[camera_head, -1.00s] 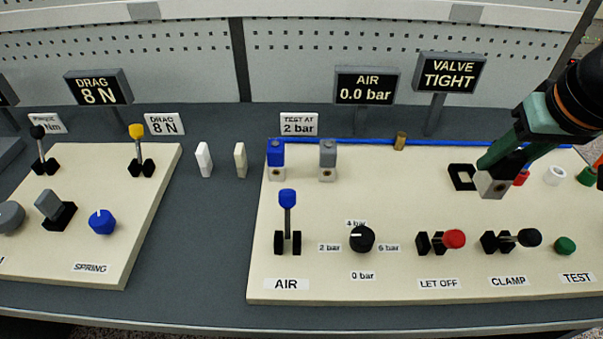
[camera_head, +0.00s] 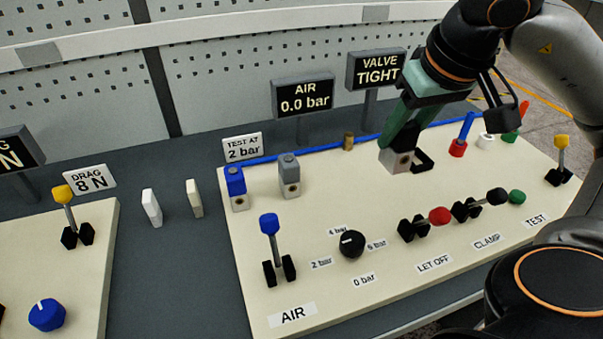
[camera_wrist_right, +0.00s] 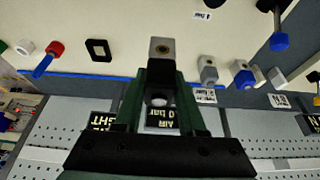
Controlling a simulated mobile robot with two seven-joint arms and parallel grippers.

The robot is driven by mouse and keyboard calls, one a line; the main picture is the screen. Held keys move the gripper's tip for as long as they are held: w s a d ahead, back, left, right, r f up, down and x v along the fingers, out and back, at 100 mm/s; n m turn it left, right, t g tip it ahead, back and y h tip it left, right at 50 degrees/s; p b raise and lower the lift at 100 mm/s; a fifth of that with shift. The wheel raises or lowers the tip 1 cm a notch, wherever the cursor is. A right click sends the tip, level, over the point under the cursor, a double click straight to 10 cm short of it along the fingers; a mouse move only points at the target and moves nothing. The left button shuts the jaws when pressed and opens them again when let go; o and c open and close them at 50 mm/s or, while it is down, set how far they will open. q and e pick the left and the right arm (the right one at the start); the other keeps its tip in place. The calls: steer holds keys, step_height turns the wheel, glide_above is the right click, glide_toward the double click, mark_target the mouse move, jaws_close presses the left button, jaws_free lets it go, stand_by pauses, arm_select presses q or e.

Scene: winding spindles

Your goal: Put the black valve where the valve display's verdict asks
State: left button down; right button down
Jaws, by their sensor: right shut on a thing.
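My right gripper (camera_head: 402,135) is shut on a small valve with a silver-grey block and a brass port, held above the board; it also shows in the right wrist view as the valve block (camera_wrist_right: 161,50). The valve display (camera_head: 377,70) reads "VALVE TIGHT". My left gripper is not in view.
A blue valve (camera_head: 236,188) and a grey valve (camera_head: 289,176) stand at the board's back left. Red (camera_head: 457,149), white (camera_head: 486,141) and green rings are at the back right; a blue stick rises from the red one. The air display (camera_head: 303,94) reads 0.0 bar. Levers stand along the front.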

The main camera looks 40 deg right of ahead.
steer(key=w+f, duration=0.3)
steer(key=w, duration=0.4)
glide_above(336, 180)
step_height(336, 180, down, 9)
steer(key=shift+f+b, duration=0.1)
steer(key=shift+b, duration=0.3)
steer(key=shift+f, duration=0.15)
steer(key=shift+f, duration=0.15)
steer(key=shift+c, duration=2.4)
jaws_free()
